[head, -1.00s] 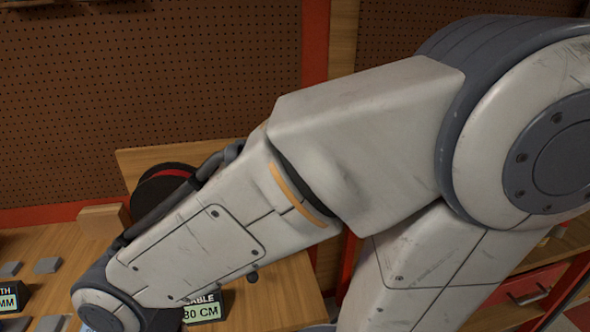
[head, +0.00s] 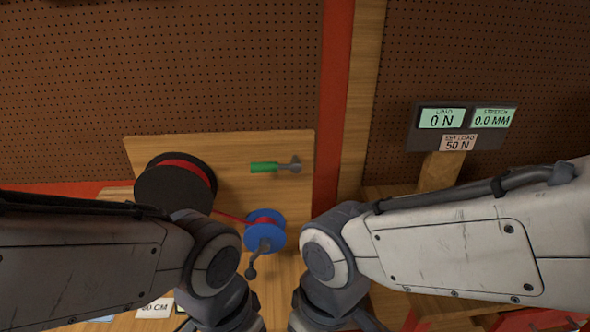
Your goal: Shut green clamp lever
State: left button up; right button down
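The green clamp lever (head: 264,168) shows in the head view on an upright wooden board (head: 228,147). Its green handle lies level and points left from a grey metal pivot (head: 291,164). My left arm comes in from the left and my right arm from the right. Both reach down to the bottom edge of the view, below the lever and apart from it. The fingers of both grippers are out of the frame.
A black spool with red cable (head: 176,184) stands left of the lever. The cable runs to a blue reel (head: 264,231) with a crank, between my arms. A display panel (head: 463,127) reading 0 N, 0.0 MM and 50 N stands at right. Pegboard is behind.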

aim_at(295, 166)
jog(key=z, duration=0.05)
jog(key=k, duration=0.5)
jog(key=z, duration=1.7)
jog(key=i, duration=0.95)
jog(key=u, duration=1.8)
